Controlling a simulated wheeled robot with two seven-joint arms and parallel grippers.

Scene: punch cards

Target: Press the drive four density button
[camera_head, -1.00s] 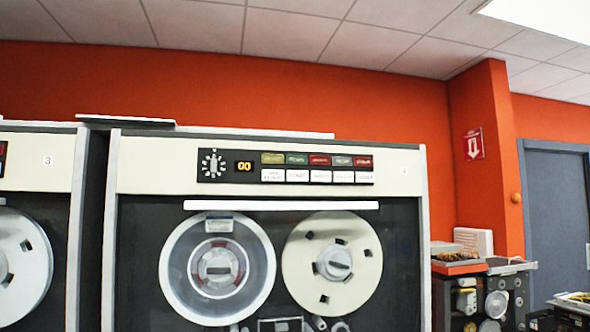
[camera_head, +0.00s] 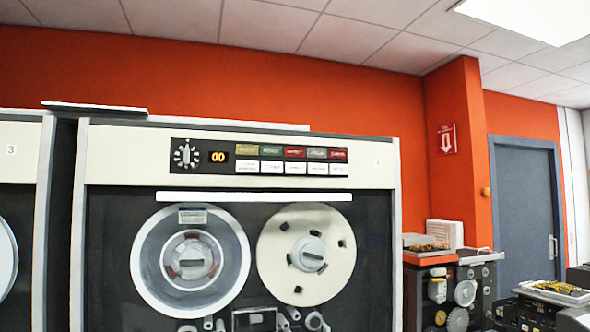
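The tape drive cabinet (camera_head: 125,160) in the middle has a small tag (camera_head: 377,162) at its top right, too small to read surely; in the earlier frame it looks like a 4. Its black control panel (camera_head: 205,171) holds a dial (camera_head: 186,154), an orange display (camera_head: 218,157) reading 00, an upper row of coloured buttons (camera_head: 295,152) and a lower row of white ones (camera_head: 283,168). The labels are too blurred to tell which button is density. Neither of my grippers is in view.
Two tape reels (camera_head: 190,260) (camera_head: 306,253) sit below the panel. Drive 3 (camera_head: 18,155) stands at the left. At the right are a low equipment stand (camera_head: 455,290), a grey door (camera_head: 527,205) and a tray of yellow items (camera_head: 555,291). The nearby floor is out of view.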

